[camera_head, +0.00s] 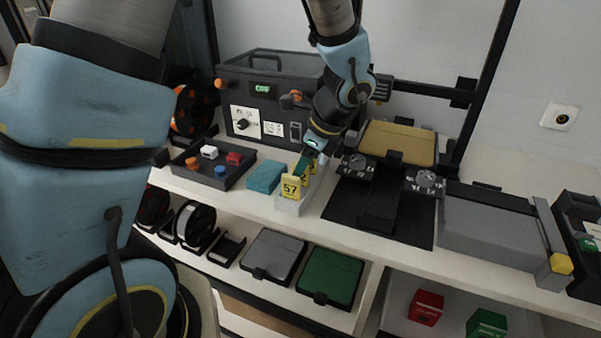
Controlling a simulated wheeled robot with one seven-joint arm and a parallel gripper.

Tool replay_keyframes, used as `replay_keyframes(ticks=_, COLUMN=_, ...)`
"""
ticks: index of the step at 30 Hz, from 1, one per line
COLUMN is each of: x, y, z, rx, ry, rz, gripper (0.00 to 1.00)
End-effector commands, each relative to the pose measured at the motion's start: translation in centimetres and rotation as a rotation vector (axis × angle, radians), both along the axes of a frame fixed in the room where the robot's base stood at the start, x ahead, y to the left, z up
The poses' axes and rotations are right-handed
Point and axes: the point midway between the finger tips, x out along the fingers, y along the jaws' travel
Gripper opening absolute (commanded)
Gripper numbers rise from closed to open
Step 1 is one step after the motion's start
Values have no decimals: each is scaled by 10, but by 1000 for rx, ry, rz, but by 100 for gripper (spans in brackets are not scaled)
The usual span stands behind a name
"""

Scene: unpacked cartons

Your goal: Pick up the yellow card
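A yellow card (291,187) marked "57" stands upright at the front of a small light-grey holder (289,207) on the bench top. More yellow shows just behind it, partly hidden, with markings too small to read. My gripper (304,165) comes down from the upper right and is over the back of the holder, just behind and above the "57" card. A narrow teal piece shows at the fingertips; I cannot tell whether it is a finger or something held. The finger gap is too small to make out.
Left of the holder are a teal block (265,177) and a dark tray (213,168) with small coloured pieces. A dark control box (262,95) stands behind. To the right are a black mat (345,205) with dials and a grey block (490,225). Bare bench shows along the front edge.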

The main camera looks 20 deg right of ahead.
Motion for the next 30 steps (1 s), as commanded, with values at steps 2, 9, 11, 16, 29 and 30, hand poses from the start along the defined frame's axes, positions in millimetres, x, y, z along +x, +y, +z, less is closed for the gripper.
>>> replay_keyframes(ticks=2, x=0, y=0, z=-2, rx=0, ry=0, rz=-1, gripper=51)
replay_keyframes(ticks=9, x=1, y=0, z=-1, rx=-1, ry=-1, rz=0, gripper=42)
replay_keyframes(ticks=11, x=1, y=0, z=-1, rx=-1, ry=-1, rz=0, gripper=36)
replay_keyframes(ticks=16, x=1, y=0, z=-1, rx=-1, ry=-1, rz=0, gripper=16)
replay_keyframes(ticks=29, x=1, y=0, z=-1, rx=-1, ry=-1, rz=1, gripper=0)
replay_keyframes(ticks=30, x=1, y=0, z=-1, rx=-1, ry=-1, rz=1, gripper=0)
